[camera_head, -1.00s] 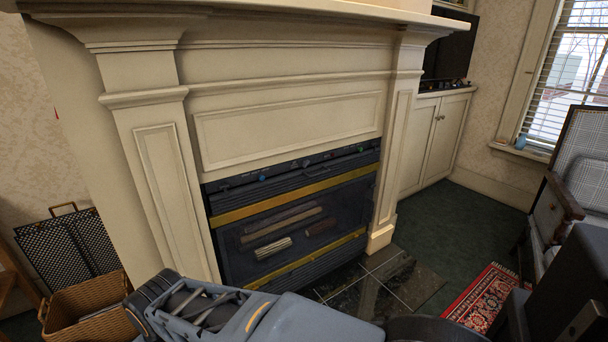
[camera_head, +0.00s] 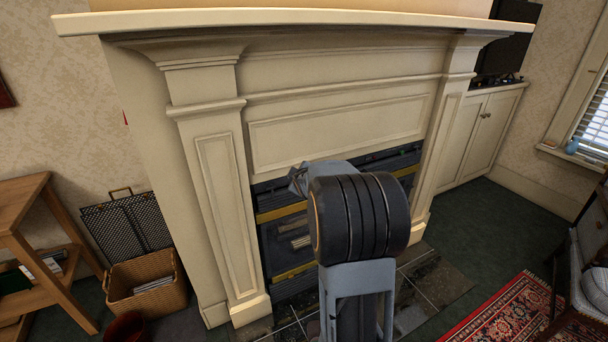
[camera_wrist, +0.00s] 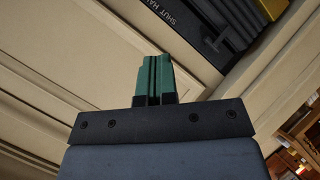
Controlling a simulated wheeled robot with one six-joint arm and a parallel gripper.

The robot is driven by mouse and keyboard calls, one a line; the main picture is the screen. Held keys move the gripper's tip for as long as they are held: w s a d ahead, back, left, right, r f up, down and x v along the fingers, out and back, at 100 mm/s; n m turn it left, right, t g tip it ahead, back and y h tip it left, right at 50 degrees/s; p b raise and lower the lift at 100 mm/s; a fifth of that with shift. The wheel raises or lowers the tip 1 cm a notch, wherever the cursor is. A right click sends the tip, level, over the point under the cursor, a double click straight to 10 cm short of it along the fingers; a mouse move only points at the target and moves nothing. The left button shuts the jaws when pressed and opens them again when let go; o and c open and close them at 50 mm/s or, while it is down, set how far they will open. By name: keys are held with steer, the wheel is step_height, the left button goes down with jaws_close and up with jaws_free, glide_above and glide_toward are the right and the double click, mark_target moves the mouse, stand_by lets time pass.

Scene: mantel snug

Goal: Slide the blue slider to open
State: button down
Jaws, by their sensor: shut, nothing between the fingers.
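The blue slider does not show clearly in either current view. The dark control strip (camera_head: 395,157) runs along the top of the fireplace insert (camera_head: 275,245) under the cream mantel; my arm hides its middle in the head view. In the wrist view a black panel (camera_wrist: 212,38) with white lettering, partly reading "SHUT", is at the upper right. My gripper (camera_wrist: 153,58) has green fingers held together with nothing between them. It appears in front of the cream surround, with the panel to the upper right of its tips. I cannot tell whether it touches anything.
The cream mantel (camera_head: 340,125) surrounds the insert, its shelf (camera_head: 290,20) jutting out above. A wicker basket (camera_head: 148,284), a dark mesh screen (camera_head: 125,228) and a wooden shelf unit (camera_head: 50,240) stand left. A red rug (camera_head: 510,308) lies right. Green carpet (camera_head: 490,225) is open near the cabinet (camera_head: 482,135).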

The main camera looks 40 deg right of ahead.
steer(key=s+d+f+p+x, duration=0.1)
steer(key=d+x, duration=0.1)
steer(key=x, duration=1)
steer(key=shift+d, duration=0.2)
steer(key=shift+s+f, duration=0.15)
